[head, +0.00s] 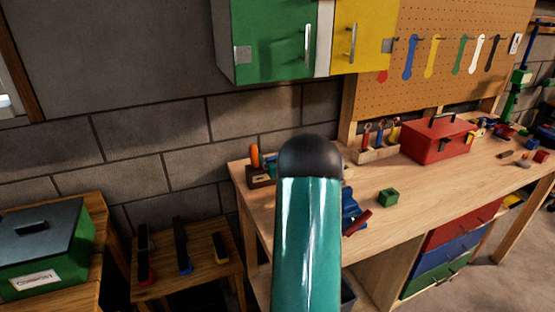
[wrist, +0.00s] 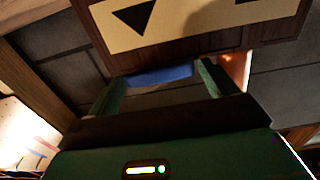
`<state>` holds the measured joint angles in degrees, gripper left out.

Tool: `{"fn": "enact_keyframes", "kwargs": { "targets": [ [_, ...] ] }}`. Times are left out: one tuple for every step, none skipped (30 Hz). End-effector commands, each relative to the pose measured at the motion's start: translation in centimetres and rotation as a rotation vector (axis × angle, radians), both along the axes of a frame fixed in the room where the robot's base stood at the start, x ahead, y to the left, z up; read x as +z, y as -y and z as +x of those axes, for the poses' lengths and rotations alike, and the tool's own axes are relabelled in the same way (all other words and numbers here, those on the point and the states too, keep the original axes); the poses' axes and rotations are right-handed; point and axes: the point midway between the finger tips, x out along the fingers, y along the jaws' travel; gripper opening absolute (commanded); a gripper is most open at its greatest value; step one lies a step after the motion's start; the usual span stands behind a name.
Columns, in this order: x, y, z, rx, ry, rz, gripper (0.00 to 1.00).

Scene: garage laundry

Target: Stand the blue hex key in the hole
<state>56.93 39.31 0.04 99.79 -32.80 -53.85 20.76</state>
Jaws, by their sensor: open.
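In the wrist view my gripper (wrist: 162,72) is open, its two green fingers wide apart. A flat blue piece (wrist: 160,76) shows between the fingertips, close under a dark wooden block (wrist: 190,52). I cannot tell whether it is the blue hex key or whether a finger touches it. The block has a cream label (wrist: 190,20) with black triangular marks. In the head view a small dark wooden block (head: 261,181) with an orange upright piece (head: 255,157) stands at the bench's left end. My arm hides the bench beside it. No hole can be made out.
The wooden workbench (head: 420,195) holds a red toolbox (head: 437,140), a tool rack (head: 376,153), a green block (head: 388,197) and a blue item (head: 352,213) beside my arm. Cabinets (head: 272,40) hang above.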

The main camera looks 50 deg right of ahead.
Motion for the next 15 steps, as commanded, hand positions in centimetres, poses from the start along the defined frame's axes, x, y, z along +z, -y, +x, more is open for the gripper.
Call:
{"fn": "enact_keyframes", "kwargs": {
  "targets": [
    [0.0,-0.4,0.1,0.007,0.0,0.001,0.9],
    [0.0,-0.5,-0.1,0.007,0.001,0.001,0.9],
    [0.0,-0.7,-0.4,0.007,0.001,0.001,0.9],
    [0.0,-0.8,-0.7,0.006,0.001,0.001,0.9],
    [0.0,-1.1,-1.1,0.006,-0.001,0.002,0.9],
    [0.0,-1.4,-1.7,0.005,0.0,0.001,0.9],
    [0.0,-1.7,-2.2,0.004,0.0,0.002,0.9],
    [0.0,-1.9,-2.8,0.003,0.0,0.001,0.9],
    [0.0,-2.3,-3.6,0.003,0.0,0.001,0.9],
    [0.1,-2.7,-4.2,0.003,0.0,0.001,0.9],
    [0.0,-3.1,-4.8,0.002,-0.001,0.002,0.9],
    [0.0,-3.5,-5.5,0.003,0.0,0.001,0.9],
    [0.1,-3.8,-6.1,0.002,-0.001,0.001,0.9],
    [0.0,-4.2,-6.7,0.002,-0.001,0.002,0.9],
    [0.1,-4.6,-7.5,0.001,0.0,0.001,0.9]
  ]
}}
